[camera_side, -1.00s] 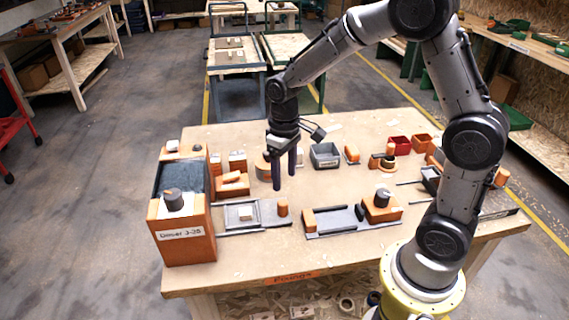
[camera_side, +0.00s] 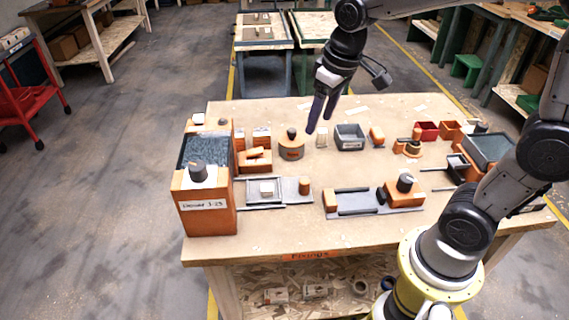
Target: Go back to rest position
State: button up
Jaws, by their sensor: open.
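My gripper (camera_side: 319,115) is open and empty. It hangs above the back part of the wooden work table (camera_side: 270,226), with its fingers pointing down and slightly left. In the picture the fingertips lie just above and right of a round orange and grey piece (camera_side: 291,147) and left of a grey bin (camera_side: 349,138). The fingers seem clear of the things on the table.
A tall orange box with a dark top and a knob (camera_side: 207,210) stands at the table's left end. Orange fixtures with grey slides (camera_side: 360,201) line the front. Red and orange bins (camera_side: 427,130) stand at the back right. The air above the table's left is free.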

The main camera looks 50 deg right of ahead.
jog(key=s+a+r+t, duration=0.1)
jog(key=s+t, duration=0.1)
jog(key=s, duration=1.4)
jog(key=shift+s+a+r+t, duration=0.2)
jog(key=shift+r+t, duration=0.1)
jog(key=shift+t, duration=0.1)
